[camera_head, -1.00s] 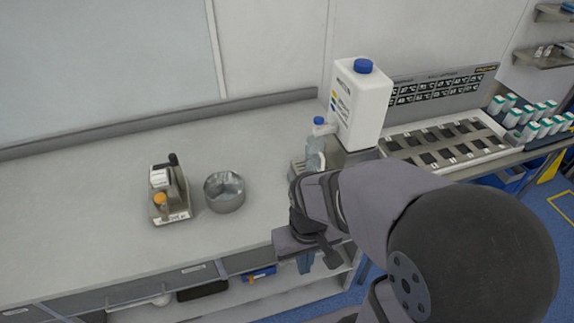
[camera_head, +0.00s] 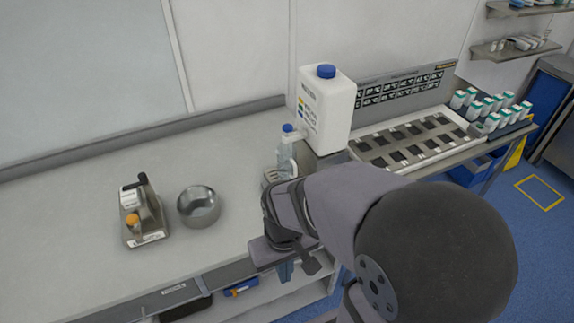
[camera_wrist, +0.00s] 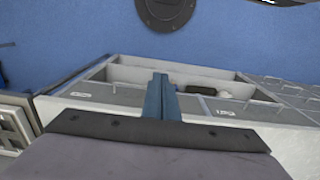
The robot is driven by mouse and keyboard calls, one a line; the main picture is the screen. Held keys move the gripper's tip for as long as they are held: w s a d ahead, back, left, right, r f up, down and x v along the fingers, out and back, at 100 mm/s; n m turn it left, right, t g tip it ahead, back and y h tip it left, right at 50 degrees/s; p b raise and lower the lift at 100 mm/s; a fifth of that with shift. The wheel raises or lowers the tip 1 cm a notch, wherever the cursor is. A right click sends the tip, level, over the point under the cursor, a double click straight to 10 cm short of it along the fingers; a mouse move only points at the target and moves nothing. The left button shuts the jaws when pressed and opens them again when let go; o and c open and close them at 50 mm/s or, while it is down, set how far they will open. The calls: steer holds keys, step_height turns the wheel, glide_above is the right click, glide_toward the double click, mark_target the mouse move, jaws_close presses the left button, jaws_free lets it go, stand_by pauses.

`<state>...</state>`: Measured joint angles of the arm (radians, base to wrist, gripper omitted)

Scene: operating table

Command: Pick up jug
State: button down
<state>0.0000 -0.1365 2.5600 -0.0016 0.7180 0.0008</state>
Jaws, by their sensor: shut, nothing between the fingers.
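A large white jug (camera_head: 325,112) with a blue cap stands upright at the back of the counter, in the head view. A smaller clear bottle (camera_head: 287,148) with a blue cap stands in front of it to the left; its lower part is partly hidden by my arm. My gripper (camera_head: 286,271) hangs at the counter's front edge, well below and in front of the jug, not touching it. In the wrist view my gripper's blue fingers (camera_wrist: 160,97) are together with nothing between them. The jug does not show in the wrist view.
A round metal bowl (camera_head: 198,207) and a small device with an orange cap (camera_head: 142,213) stand on the counter's left. A tray with dark slots (camera_head: 410,140) lies right of the jug, with white-and-green containers (camera_head: 490,109) beyond it. The left counter is mostly clear.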

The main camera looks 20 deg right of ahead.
steer(key=c, duration=2.4)
jaws_free()
steer(key=shift+c, duration=0.2)
steer(key=shift+o, duration=1.2)
